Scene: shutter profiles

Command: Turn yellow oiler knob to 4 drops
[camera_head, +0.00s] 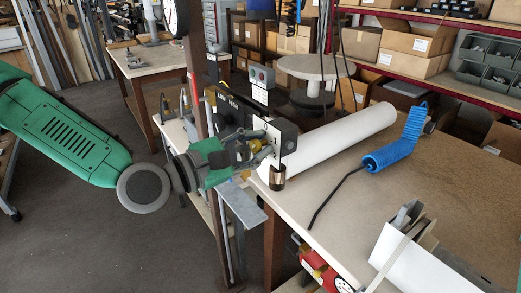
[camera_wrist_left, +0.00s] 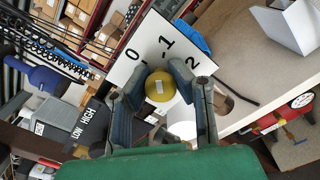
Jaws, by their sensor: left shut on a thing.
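The yellow oiler knob (camera_wrist_left: 160,87) sits between the two fingers of my left gripper (camera_wrist_left: 160,74) in the left wrist view. The gripper is shut on it, with a finger on each side. A small pale mark shows on the knob's face. Behind it is a white scale plate (camera_wrist_left: 165,40) with 0, 1 and 2 printed on it; the fingers hide other parts of the scale. In the head view my left gripper (camera_head: 261,149) reaches the plate from the left and mostly hides the knob. My right gripper is in neither view.
A black LOW/HIGH panel (camera_wrist_left: 88,128) is beside the plate. A white roll (camera_head: 345,136) and a coiled blue hose (camera_head: 390,153) lie on the workbench (camera_head: 330,200). A white profile (camera_head: 420,262) is at the front right. A red device with a gauge (camera_head: 325,277) sits below the bench edge.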

